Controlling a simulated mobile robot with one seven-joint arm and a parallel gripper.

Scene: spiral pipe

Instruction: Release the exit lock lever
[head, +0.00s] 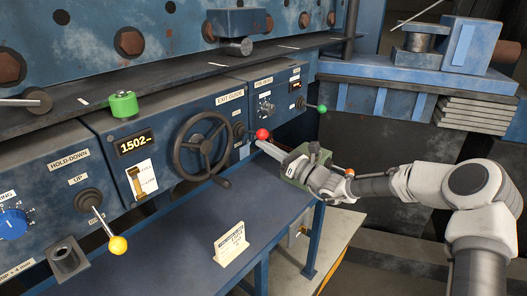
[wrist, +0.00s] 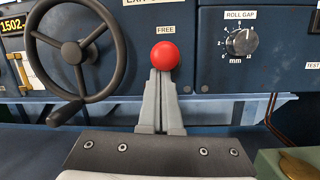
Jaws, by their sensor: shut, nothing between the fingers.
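A lever with a red ball knob (head: 262,134) sticks out of the blue panel right of the handwheel; the knob also shows in the wrist view (wrist: 165,56), just under a "FREE" label (wrist: 171,29). Its shaft is hidden behind the knob and my fingers in the wrist view. My gripper (head: 259,144) points at the knob from the right in the head view. Its grey fingers are together and hold nothing. Their tips in the wrist view (wrist: 160,74) overlap the underside of the knob; I cannot tell whether they touch it.
The dark handwheel (head: 203,146) is just left of the red knob. A green-knobbed lever (head: 321,108) sits to the right, by the roll gap dial (wrist: 241,41). A yellow-knobbed lever (head: 118,244) is far left. A small sign (head: 230,243) stands on the mostly clear blue shelf.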

